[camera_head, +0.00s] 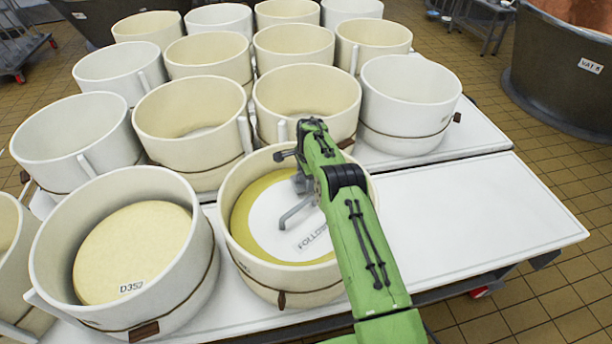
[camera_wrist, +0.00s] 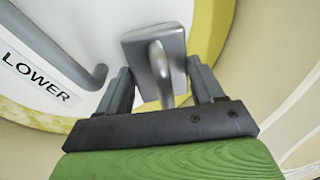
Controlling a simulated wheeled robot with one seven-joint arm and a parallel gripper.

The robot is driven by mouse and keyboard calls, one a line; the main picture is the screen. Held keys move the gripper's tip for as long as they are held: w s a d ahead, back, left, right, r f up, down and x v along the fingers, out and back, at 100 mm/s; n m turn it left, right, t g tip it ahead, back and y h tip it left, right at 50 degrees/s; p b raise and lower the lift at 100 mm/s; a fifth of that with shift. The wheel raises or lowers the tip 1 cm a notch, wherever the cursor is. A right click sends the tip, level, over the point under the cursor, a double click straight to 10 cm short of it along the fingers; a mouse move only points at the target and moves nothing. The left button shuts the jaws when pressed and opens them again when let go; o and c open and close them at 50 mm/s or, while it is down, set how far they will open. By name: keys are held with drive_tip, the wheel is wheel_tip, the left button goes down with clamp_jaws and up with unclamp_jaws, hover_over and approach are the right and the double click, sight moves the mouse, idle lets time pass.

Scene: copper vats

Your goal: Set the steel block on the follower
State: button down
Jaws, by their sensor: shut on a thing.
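The follower (camera_head: 277,212) is a white disc with a grey bent handle. It lies on yellow cheese inside a cream mould at the front middle. In the wrist view the follower (camera_wrist: 45,68) shows its label and handle at left. The steel block (camera_wrist: 136,47) is grey with a raised handle, between the fingers of my gripper (camera_wrist: 162,80), which is shut on it. In the head view my gripper (camera_head: 303,184) is inside the mould's rim, over the follower's far right side, and my arm hides most of the block. I cannot tell whether the block touches the follower.
The cream mould (camera_head: 285,280) surrounds the follower closely. A mould with cheese labelled D352 (camera_head: 135,250) stands at left. Several empty moulds (camera_head: 190,120) crowd behind. The white table (camera_head: 470,220) is bare at right. A dark vat (camera_head: 560,75) stands beyond.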

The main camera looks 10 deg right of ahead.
drive_tip(key=shift+f+b, duration=0.65)
drive_tip(key=shift+b, duration=0.05)
idle(0.8)
drive_tip(key=shift+c, duration=0.7)
unclamp_jaws()
drive_tip(key=shift+o, duration=0.4)
drive_tip(key=shift+s+f, duration=0.1)
drive_tip(key=shift+f, duration=0.1)
drive_tip(key=s+r+n+p, duration=0.2)
drive_tip(key=s+r, duration=0.2)
drive_tip(key=r, duration=1)
drive_tip(key=s+r+n+p, duration=0.1)
drive_tip(key=s+r+p, duration=0.15)
drive_tip(key=r, duration=1.05)
drive_tip(key=s+r+n+t+h, duration=0.15)
drive_tip(key=s+r+n, duration=0.35)
drive_tip(key=s+r, duration=0.6)
drive_tip(key=s+f+n+t+y+p, duration=0.1)
drive_tip(key=s+n, duration=0.7)
drive_tip(key=s, duration=1.8)
drive_tip(key=shift+s+a+f+t+p, duration=0.2)
drive_tip(key=shift+s+f+t+p, duration=0.1)
drive_tip(key=shift+f+t, duration=0.35)
